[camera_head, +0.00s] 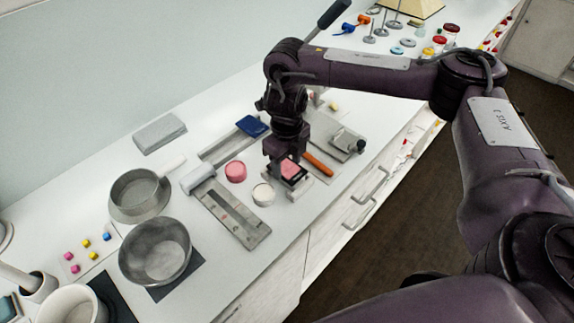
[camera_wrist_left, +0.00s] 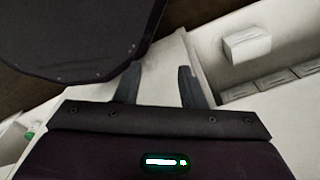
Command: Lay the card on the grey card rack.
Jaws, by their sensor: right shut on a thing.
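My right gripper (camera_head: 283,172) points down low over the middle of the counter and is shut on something. A small flat pink piece with a dark edge (camera_head: 291,169) shows at its fingertips; I cannot tell for sure whether this is the card. A long grey slotted board (camera_head: 250,233), possibly the card rack, lies left of and nearer than the gripper. A grey tray (camera_head: 215,152) lies farther back, with a blue flat piece (camera_head: 251,126) at its far end. My left gripper (camera_wrist_left: 158,86) is open and empty in the left wrist view and out of the head view.
A pink round pot (camera_head: 235,171) and a white round pot (camera_head: 263,194) stand just left of my right gripper. An orange stick (camera_head: 318,163) lies close on its right. Metal pans (camera_head: 155,250) stand at the near left. The counter's front edge is close.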

